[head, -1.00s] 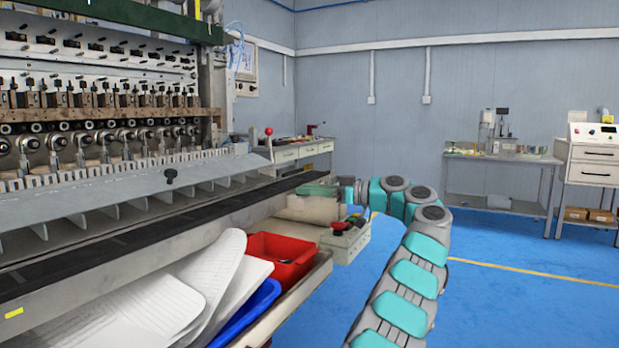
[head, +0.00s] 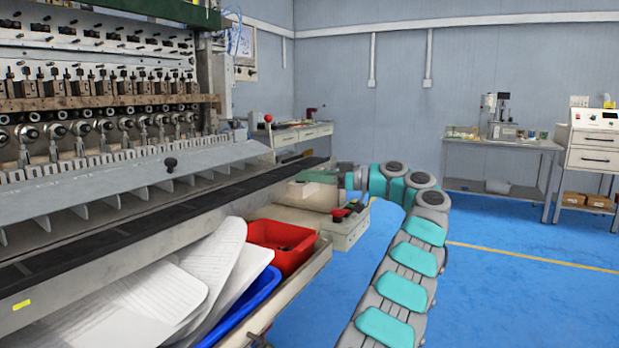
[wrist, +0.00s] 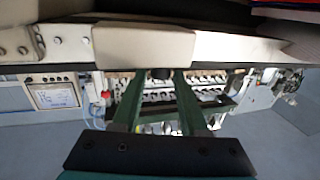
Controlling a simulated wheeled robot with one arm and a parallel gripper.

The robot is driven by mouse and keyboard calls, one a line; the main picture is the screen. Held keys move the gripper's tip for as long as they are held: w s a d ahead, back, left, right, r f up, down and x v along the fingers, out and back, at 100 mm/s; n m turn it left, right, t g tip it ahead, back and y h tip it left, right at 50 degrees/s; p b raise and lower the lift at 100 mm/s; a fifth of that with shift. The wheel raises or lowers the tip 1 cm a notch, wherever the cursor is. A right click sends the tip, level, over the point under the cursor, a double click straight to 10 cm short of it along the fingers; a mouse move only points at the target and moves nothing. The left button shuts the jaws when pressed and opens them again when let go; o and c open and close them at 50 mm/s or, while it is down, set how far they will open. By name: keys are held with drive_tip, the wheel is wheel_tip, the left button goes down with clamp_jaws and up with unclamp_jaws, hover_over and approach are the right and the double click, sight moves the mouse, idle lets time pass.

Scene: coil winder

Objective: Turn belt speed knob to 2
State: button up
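A small dark knob (wrist: 160,73) shows in the wrist view on the lower edge of a beige box (wrist: 155,45). Its markings and pointer cannot be read. My gripper (wrist: 159,77) has two dark green fingers standing apart, one on each side of the knob. I cannot tell whether they touch it. In the head view my gripper (head: 318,177) is small, by the far end of the black belt (head: 215,204). The knob is not discernible there.
A control box (head: 346,232) with a red button (head: 339,215) sits just below my gripper. A red bin (head: 281,246), blue tray (head: 243,312) and white sheets (head: 160,300) lie in front of the machine. Blue floor (head: 490,290) is clear at right.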

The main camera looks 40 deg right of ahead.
drive_tip(key=shift+o, duration=1.2)
drive_tip(key=shift+s+d+f, duration=0.1)
drive_tip(key=shift+v, duration=3.8)
